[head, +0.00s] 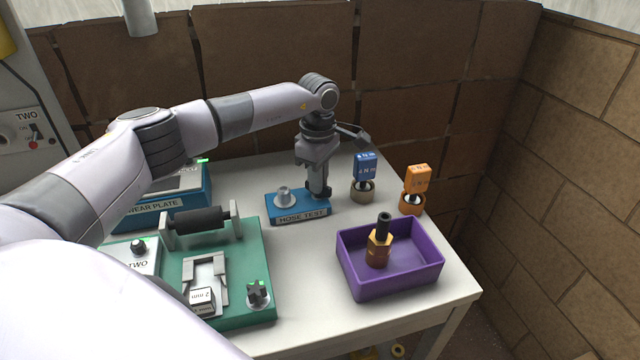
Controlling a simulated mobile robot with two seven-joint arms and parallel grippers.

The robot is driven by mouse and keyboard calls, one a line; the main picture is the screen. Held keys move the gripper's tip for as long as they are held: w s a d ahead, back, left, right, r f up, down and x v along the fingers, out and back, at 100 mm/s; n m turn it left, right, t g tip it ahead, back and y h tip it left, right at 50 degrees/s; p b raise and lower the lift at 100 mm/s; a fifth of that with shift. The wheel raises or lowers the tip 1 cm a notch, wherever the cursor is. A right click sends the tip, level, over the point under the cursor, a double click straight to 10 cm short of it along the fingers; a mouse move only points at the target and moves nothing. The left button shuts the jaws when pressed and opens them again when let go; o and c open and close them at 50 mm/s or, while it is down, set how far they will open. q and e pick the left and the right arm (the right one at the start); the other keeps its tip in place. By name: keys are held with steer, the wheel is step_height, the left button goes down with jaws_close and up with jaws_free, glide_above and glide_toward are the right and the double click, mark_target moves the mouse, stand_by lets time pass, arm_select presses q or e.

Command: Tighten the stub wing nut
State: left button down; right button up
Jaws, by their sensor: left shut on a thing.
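My left gripper (319,188) comes down from above onto the right end of the blue HOSE TEST block (301,218). It is shut on a small part there that I take to be the stub wing nut; the fingers mostly hide it, so its shape and how tight it sits cannot be told. A grey metal fitting (284,197) stands upright on the left part of the same block, apart from the gripper. My right gripper is not in view.
A purple tray (395,283) holds a brass fitting with a black top (379,240). Blue (365,166) and orange (417,179) tagged tools stand in round holders behind it. A green fixture (247,243) with a roller and dark knob lies front left. Brick-patterned walls enclose the table.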

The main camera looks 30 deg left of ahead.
arm_select(q)
steer(key=m, duration=0.3)
steer(key=shift+b, duration=0.4)
steer(key=m, duration=0.4)
steer(key=shift+b, duration=0.35)
steer(key=m, duration=0.4)
steer(key=shift+m, duration=0.4)
steer(key=m, duration=0.3)
steer(key=shift+b, duration=0.4)
steer(key=c, duration=1.3)
jaws_free()
